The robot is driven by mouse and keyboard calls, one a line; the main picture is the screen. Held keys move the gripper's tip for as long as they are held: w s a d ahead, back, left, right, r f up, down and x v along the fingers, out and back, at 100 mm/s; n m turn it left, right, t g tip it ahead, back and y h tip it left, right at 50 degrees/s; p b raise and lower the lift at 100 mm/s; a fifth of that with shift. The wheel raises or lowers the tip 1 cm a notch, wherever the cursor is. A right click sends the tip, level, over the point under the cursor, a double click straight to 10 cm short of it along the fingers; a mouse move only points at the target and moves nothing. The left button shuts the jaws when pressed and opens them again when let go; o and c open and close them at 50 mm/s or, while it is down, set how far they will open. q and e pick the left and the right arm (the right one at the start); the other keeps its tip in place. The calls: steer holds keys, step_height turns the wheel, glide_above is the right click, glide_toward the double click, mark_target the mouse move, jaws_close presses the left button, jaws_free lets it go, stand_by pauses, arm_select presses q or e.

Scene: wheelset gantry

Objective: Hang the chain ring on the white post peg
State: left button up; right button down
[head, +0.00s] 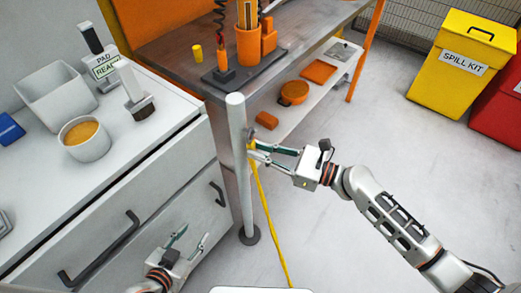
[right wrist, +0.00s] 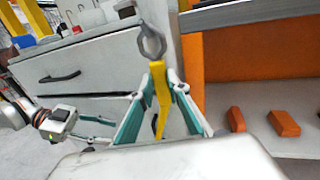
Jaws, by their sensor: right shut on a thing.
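The white post (head: 238,170) stands upright on a dark round base beside the drawer cabinet. My right gripper (head: 254,151) is just right of its upper part, shut on the top of the yellow chain (head: 266,215), which hangs down to the floor. In the right wrist view, the grey chain ring (right wrist: 152,42) stands up above the yellow piece (right wrist: 160,90) between my fingers. I cannot tell whether the ring touches the post or its peg; the peg is not clear. My left gripper (head: 187,238) is open and empty, low in front of the drawers.
The cabinet top (head: 150,150) at left holds a white bin (head: 55,95), a cup (head: 85,140) and a brush-like tool (head: 133,92). A metal workbench (head: 180,55) with orange shelf items stands behind the post. The floor at right is clear up to the yellow spill kit bin (head: 460,65).

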steer(key=shift+f, duration=0.1)
steer(key=c, duration=1.8)
jaws_free()
steer(key=shift+c, duration=0.2)
arm_select(q)
steer(key=shift+s+f, duration=0.15)
steer(key=shift+s, duration=0.1)
arm_select(e)
steer(key=v, duration=1.2)
